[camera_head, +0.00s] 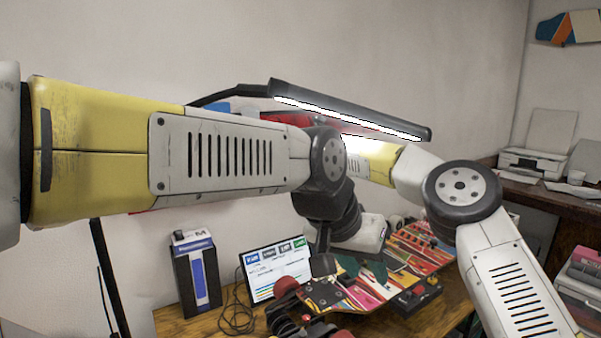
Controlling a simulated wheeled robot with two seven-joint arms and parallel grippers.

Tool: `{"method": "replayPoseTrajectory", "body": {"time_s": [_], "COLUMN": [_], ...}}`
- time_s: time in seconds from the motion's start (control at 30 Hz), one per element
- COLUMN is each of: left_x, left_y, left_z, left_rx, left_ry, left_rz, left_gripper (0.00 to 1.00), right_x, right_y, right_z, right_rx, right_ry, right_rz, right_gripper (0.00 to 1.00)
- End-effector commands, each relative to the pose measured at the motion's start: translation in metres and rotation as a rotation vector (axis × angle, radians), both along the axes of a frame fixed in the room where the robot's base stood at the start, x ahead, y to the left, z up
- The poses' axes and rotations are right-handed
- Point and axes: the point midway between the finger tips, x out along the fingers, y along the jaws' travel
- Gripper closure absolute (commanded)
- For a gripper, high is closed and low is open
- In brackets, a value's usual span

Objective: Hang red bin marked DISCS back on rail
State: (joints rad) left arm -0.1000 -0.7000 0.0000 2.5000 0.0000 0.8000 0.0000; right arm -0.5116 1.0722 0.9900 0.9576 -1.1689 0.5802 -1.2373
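A red surface (289,118) shows in the head view just above my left forearm, partly behind the lamp bar. It may be part of the red bin; no DISCS marking can be read, and most of it is hidden. A thin red edge also shows under my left forearm. No rail can be made out clearly. My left arm crosses the picture from the left, and its gripper (322,264) points down above the bench; whether its fingers are apart cannot be told. My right arm rises from the lower right and passes behind the left one.
A lit lamp bar (350,111) hangs close above both arms. A printer (536,163) sits at the right.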

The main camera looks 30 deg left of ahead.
Motion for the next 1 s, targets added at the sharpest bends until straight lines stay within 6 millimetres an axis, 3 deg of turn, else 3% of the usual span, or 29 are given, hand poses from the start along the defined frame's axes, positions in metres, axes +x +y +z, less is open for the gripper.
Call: {"method": "replayPoseTrajectory", "body": {"time_s": [0.43, 0.6, 1.0], "left_x": [0.0, 0.0, 0.0], "left_y": [0.0, 0.0, 0.0], "left_z": [0.0, 0.0, 0.0], "left_rx": [0.0, 0.0, 0.0], "left_ry": [0.0, 0.0, 0.0], "left_rz": [0.0, 0.0, 0.0], "left_gripper": [0.64, 0.64, 0.64], "right_x": [0.0001, 0.0, -0.0024], "right_y": [-0.0001, 0.0, -0.0019], "right_z": [-0.0013, -0.0013, 0.003], "right_rx": [0.001, 0.001, 0.002], "right_ry": [0.0, 0.0, -0.001], "right_rz": [0.0, 0.0, -0.001], "right_gripper": [1.0, 0.72, 0.72]}}
